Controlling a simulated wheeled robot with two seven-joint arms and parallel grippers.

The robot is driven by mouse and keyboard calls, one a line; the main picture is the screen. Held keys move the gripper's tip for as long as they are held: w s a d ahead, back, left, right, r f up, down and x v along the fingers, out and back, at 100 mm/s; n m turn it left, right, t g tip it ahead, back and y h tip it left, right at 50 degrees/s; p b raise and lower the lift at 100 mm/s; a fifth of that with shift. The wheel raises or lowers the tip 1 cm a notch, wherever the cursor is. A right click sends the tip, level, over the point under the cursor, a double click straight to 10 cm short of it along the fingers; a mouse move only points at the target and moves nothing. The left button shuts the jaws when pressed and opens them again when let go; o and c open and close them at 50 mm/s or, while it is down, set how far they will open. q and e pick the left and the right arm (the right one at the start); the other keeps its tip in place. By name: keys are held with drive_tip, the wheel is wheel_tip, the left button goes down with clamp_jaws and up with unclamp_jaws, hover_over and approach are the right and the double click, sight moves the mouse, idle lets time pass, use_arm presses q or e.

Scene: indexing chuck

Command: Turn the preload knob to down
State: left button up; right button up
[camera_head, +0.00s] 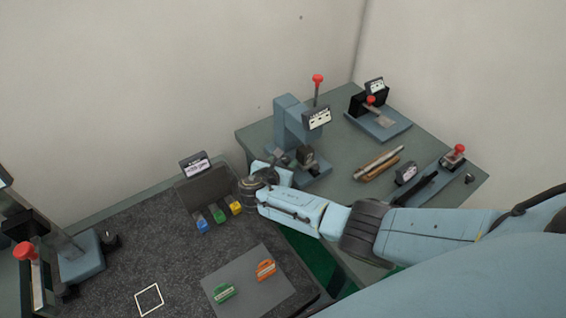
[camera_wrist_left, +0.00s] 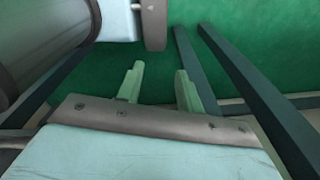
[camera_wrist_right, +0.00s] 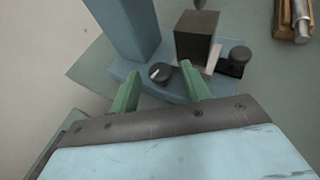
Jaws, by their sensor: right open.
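A dark round knob (camera_wrist_right: 160,73) with a short white mark toward its lower left sits on the blue base of a press (camera_head: 293,122) in the right wrist view. No label shows beside it, so I cannot confirm that it is the preload knob. My right gripper (camera_wrist_right: 160,80) is open, its two green fingers on either side of the knob in the picture. I cannot tell whether they touch it. In the head view my right wrist hides much of this spot. My left gripper (camera_wrist_left: 160,72) is open and empty above the green floor; the head view does not show it.
A dark block (camera_wrist_right: 196,38) and a second black knob (camera_wrist_right: 238,58) stand right of the marked knob. On the green-grey table (camera_head: 345,185) are a lever fixture (camera_head: 378,122) and wooden-handled tools (camera_head: 378,164). The dark bench (camera_head: 120,270) holds colored blocks and a grey plate.

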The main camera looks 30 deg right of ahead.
drive_tip(key=c, duration=1)
drive_tip(key=shift+o, duration=0.2)
drive_tip(key=m+g+h+b, duration=0.1)
drive_tip(key=m+g+b, duration=0.1)
drive_tip(key=b, duration=0.1)
drive_tip(key=w+m+g+h+b, duration=0.1)
drive_tip(key=m+g+b, duration=0.1)
drive_tip(key=b, duration=0.1)
drive_tip(key=shift+a+f, duration=0.15)
drive_tip(key=shift+a, duration=0.05)
drive_tip(key=shift+m+g+h+b, duration=0.4)
drive_tip(key=shift+b, duration=0.05)
drive_tip(key=shift+r, duration=0.2)
drive_tip(key=o, duration=1)
drive_tip(key=shift+c, duration=0.2)
